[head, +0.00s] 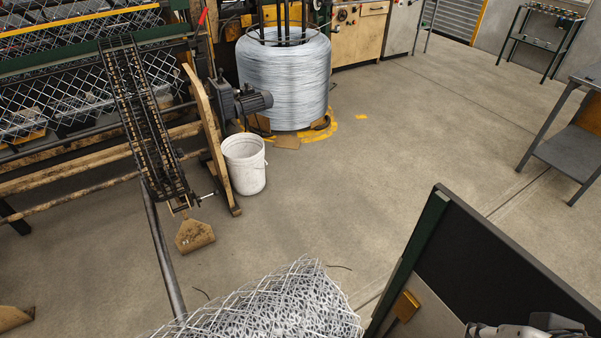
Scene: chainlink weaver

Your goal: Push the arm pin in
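A slanted chain-track arm (140,110) stands at the left, in front of the weaving machine. At its lower end a thin, bright rod with a small cross handle (206,196) sticks out to the right. It may be the arm pin, but it is too small to tell how far in it sits. Only a sliver of grey and dark parts, which look like my arm, shows at the bottom right edge. No gripper fingers can be made out, and nothing of my arm is near the chain-track arm.
A white bucket (244,166) stands right of the track, below a motor (250,101) and a wire coil (285,78). A mesh roll (262,308) lies in front, with a dark pole (163,252) behind it. A dark panel (490,265) stands at right. The middle floor is clear.

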